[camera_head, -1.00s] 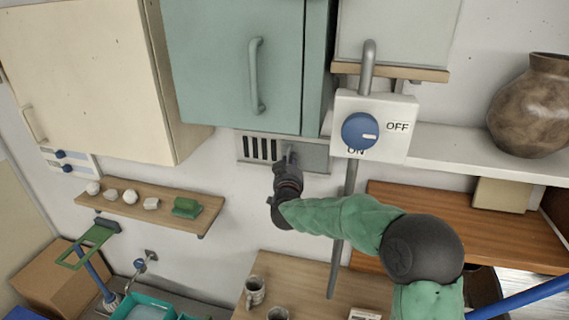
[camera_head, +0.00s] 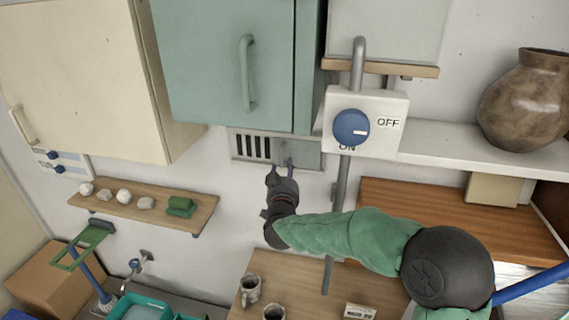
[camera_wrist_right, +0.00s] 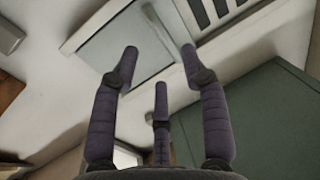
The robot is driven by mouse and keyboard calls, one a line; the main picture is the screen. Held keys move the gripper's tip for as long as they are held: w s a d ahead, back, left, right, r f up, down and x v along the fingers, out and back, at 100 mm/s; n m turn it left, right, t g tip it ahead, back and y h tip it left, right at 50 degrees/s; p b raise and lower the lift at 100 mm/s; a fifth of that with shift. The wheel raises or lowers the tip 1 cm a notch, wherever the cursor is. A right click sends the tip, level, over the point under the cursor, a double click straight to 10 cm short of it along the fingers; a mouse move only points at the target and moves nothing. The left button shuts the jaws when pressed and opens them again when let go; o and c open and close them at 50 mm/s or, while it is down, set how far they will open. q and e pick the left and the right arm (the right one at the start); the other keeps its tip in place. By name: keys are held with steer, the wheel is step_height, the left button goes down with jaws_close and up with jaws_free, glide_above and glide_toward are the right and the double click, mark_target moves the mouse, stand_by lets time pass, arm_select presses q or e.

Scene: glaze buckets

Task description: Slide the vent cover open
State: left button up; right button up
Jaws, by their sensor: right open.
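The vent (camera_head: 234,146) is a wide grey frame on the wall under the teal cabinet. Dark slots show at its left, and the flat grey cover (camera_head: 308,153) fills its right part. A small upright grip seems to stand near the cover's left edge; my fingers partly hide it. My right gripper (camera_head: 281,172) is open just below and in front of the cover, apparently apart from it. In the right wrist view, the open gripper (camera_wrist_right: 160,65) has its fingers spread before the cover (camera_wrist_right: 115,45), with slots (camera_wrist_right: 220,10) at upper right. My left gripper is not in view.
The teal cabinet (camera_head: 205,65) hangs just above the vent. A switch box (camera_head: 385,105) with a blue knob and a grey pipe (camera_head: 341,185) stand close to the right. A small shelf (camera_head: 195,215) with stones is at lower left. Mugs (camera_head: 250,290) stand on the table below.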

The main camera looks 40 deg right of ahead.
steer(key=v, duration=0.5)
steer(key=shift+s+a, duration=0.15)
steer(key=shift+s, duration=0.15)
